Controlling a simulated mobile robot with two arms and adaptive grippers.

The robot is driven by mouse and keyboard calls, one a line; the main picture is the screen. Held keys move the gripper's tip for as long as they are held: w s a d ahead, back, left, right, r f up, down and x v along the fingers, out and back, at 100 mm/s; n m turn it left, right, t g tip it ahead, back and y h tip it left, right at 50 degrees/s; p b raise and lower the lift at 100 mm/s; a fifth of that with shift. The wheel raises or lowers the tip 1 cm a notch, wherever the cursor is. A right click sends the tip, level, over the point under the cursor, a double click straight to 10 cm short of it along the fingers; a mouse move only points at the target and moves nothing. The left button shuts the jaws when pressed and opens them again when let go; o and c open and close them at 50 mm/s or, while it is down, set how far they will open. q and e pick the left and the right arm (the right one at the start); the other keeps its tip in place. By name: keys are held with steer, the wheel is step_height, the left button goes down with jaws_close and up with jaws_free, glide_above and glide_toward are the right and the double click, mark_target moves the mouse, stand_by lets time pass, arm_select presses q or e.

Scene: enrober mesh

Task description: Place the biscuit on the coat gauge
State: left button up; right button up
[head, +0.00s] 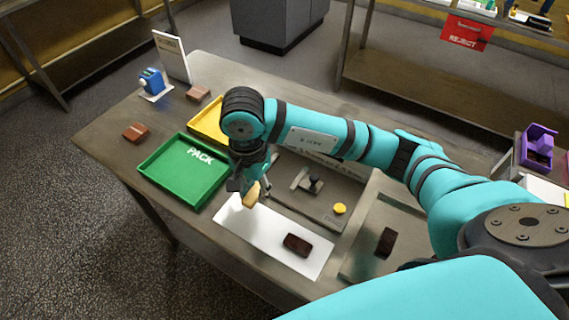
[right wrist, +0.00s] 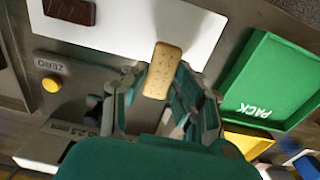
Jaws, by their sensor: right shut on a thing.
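The pale biscuit (head: 251,196) is held in my right gripper (head: 246,187), over the left end of the white sheet. In the right wrist view the plain, tan biscuit (right wrist: 162,70) sits between the fingers of the right gripper (right wrist: 165,95), one end sticking out. The coat gauge (head: 320,207) is a grey plate with a dark knob and a yellow button, right of the gripper in the head view. The right wrist view shows its ZERO label and yellow button (right wrist: 51,85); the rest is partly hidden by the gripper. My left gripper is not in view.
A white sheet (head: 268,245) bears a dark coated bar (head: 297,244). Another dark piece (head: 386,241) lies to the right. A green PACK tray (head: 168,178) and a yellow tray (head: 203,119) stand left. Brown bars (head: 136,132) and a blue device (head: 151,82) are beyond.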

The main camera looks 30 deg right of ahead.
steer(key=p, duration=0.3)
glide_above(285, 172)
steer(key=shift+s+a+f, duration=0.25)
steer(key=shift+a+f, duration=0.15)
steer(key=shift+w+d+p, duration=0.25)
steer(key=shift+d+p, duration=0.1)
steer(key=shift+d, duration=0.15)
step_height(285, 172, down, 3)
steer(key=shift+s+a+r+p, duration=0.1)
steer(key=shift+p, duration=0.65)
steer(key=shift+f, duration=0.6)
steer(key=o, duration=0.4)
steer(key=shift+o, duration=0.9)
